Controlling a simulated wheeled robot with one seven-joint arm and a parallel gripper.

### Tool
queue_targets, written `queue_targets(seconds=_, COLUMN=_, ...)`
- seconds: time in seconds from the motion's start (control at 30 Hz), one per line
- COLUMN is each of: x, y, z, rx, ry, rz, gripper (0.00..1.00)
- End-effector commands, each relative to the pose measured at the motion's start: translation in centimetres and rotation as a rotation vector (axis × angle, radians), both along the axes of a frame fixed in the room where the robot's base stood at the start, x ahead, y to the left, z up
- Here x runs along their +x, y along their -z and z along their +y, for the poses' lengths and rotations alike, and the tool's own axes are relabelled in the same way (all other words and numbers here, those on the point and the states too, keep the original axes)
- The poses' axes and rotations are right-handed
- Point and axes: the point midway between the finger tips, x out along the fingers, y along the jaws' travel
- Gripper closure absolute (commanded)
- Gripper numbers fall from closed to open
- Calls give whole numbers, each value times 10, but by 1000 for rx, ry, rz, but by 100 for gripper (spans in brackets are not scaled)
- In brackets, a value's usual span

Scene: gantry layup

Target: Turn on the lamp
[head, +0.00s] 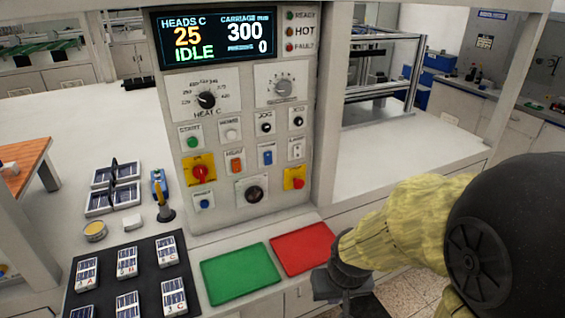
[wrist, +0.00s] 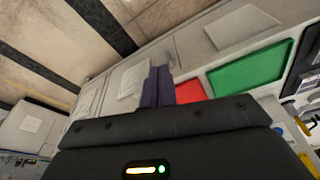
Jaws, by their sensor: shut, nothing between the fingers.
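The control panel (head: 235,125) stands upright at the centre of the head view, with a lit display (head: 215,38) on top reading "IDLE". A white rocker switch (head: 297,152) sits at the panel's right side; its small label looks like "LAMP" but is hard to read. Its position, up or down, cannot be told. My gripper (head: 345,288) is low at the right, beside the red tray and well below and right of the panel's controls. In the wrist view its fingers (wrist: 158,85) are shut together and empty. The panel controls do not show clearly there.
A red tray (head: 303,248) and a green tray (head: 241,274) lie on the ledge below the panel. A black mat (head: 105,262) with several labelled packs is at left. Orange and blue rockers, knobs and a red-yellow switch (head: 295,178) crowd the white switch.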

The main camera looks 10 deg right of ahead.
Motion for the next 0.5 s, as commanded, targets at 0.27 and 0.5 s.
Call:
queue_targets(seconds=0.27, x=0, y=0, z=0, rx=0, ry=1, rz=0, gripper=100)
queue_targets(seconds=0.5, x=7, y=0, z=-2, rx=-12, ry=-24, rz=-23, gripper=100)
